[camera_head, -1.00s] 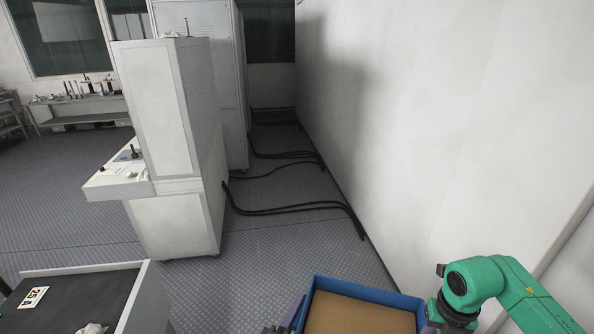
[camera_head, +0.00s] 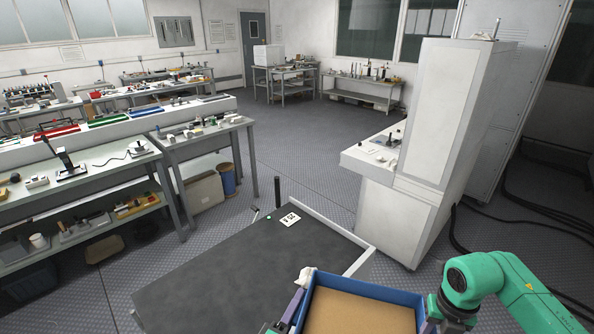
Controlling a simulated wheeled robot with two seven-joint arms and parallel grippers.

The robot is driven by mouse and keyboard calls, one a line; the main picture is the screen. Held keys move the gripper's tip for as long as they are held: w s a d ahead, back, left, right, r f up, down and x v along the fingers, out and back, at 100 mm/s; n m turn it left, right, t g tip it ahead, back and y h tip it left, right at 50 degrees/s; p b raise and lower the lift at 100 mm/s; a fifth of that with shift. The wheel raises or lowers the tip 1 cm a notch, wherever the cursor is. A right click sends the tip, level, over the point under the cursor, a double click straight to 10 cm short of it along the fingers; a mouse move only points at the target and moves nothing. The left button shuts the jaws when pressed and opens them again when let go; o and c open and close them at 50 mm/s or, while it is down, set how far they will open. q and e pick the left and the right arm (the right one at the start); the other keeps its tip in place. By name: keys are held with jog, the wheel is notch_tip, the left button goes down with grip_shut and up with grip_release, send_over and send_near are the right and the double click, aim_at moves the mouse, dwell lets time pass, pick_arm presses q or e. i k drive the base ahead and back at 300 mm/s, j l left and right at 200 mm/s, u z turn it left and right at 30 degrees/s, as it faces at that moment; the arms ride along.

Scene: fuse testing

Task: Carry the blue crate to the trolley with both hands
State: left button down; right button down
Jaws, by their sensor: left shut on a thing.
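The blue crate (camera_head: 368,292) is at the bottom centre, with a flat brown surface inside its walls; its near side is cut off by the frame. My left gripper (camera_head: 288,318) is shut on the crate's left wall. My green right arm reaches down to the crate's right side; its gripper (camera_head: 432,325) is mostly hidden, and its fingers cannot be made out. The trolley (camera_head: 225,270), with a dark top and pale raised edges, stands ahead and left of the crate. The crate's back left corner overlaps the trolley's near right edge in the picture; their gap cannot be judged.
A white cabinet (camera_head: 425,130) stands behind to the right, with black cables (camera_head: 490,225) on the floor. Workbenches (camera_head: 200,135) fill the left.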

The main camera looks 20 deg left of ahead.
aim_at(222, 303)
jog(key=u, duration=0.4)
jog(key=i+u, duration=0.1)
jog(key=u, duration=0.3)
jog(key=i+u, duration=0.1)
jog(key=u, duration=0.65)
jog(key=i+l+u, duration=0.25)
jog(key=l, duration=0.15)
jog(key=l+u, duration=0.25)
jog(key=l, duration=0.15)
